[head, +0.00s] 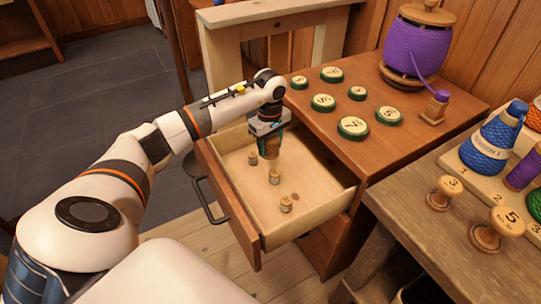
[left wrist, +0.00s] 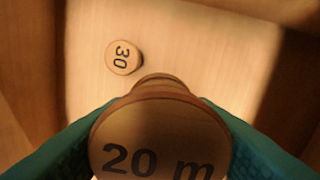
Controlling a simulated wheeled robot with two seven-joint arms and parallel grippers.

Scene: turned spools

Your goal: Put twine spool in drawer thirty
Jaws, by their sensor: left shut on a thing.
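My left gripper (head: 269,145) hangs over the open wooden drawer (head: 322,178), its green fingers pointing down. In the left wrist view, the green fingers close on both sides of a wooden spool (left wrist: 160,140) with a round top marked "20 m". The spool is mostly hidden by the gripper in the head view. I cannot tell how high the spool is above the floor. My right gripper is not in view.
Green-rimmed numbered discs (head: 353,127) lie on the cabinet top (head: 310,105). A large purple twine reel (head: 418,47) stands behind them. On the right, a rack (head: 475,180) holds blue and purple spools, with wooden knobs (head: 497,229) on the bench. The drawer's right side is clear.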

